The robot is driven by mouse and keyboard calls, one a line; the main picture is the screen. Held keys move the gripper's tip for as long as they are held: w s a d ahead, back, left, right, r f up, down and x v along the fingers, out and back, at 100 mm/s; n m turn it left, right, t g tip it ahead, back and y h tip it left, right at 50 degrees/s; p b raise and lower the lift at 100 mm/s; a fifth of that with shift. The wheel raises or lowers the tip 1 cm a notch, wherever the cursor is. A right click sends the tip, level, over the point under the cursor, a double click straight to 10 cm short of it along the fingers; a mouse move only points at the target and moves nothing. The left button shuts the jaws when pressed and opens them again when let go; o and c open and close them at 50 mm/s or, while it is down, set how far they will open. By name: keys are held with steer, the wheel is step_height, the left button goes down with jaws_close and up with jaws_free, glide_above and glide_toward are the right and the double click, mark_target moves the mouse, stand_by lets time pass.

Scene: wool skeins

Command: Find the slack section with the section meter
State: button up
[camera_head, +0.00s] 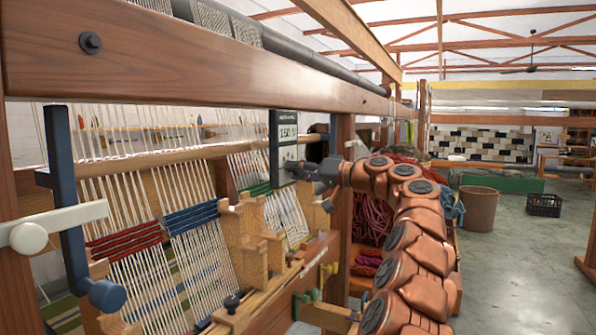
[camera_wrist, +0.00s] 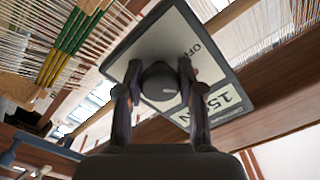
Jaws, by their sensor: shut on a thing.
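The section meter (camera_head: 281,122) is a dark-framed panel with a pale face, just under the loom's top beam. Its display seems to begin with 15. In the wrist view its face (camera_wrist: 160,38) shows OFF, part of the 15 reading and a dark round knob (camera_wrist: 160,82) with a small white mark. My gripper (camera_wrist: 160,72) is shut on this knob, one finger at each side. In the head view my gripper (camera_head: 308,171) reaches the meter from the right. The loom's warp has a red-banded section (camera_head: 125,243), a blue-banded section (camera_head: 190,217) and a green-banded section (camera_head: 257,190).
The loom's thick top beam (camera_head: 200,62) runs above the meter. A dark blue lever (camera_head: 64,180) stands at the left. Wooden blocks (camera_head: 250,235) line the front rail. Yarn (camera_head: 372,215), a brown bin (camera_head: 479,209) and a black crate (camera_head: 544,205) lie beyond. Floor at right is mostly clear.

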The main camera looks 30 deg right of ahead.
steer(key=shift+r, duration=0.1)
steer(key=o, duration=1.1)
steer(key=shift+o, duration=0.2)
steer(key=shift+s+d, duration=0.1)
steer(key=v, duration=1.1)
steer(key=shift+s+d, duration=0.25)
steer(key=shift+s, duration=0.1)
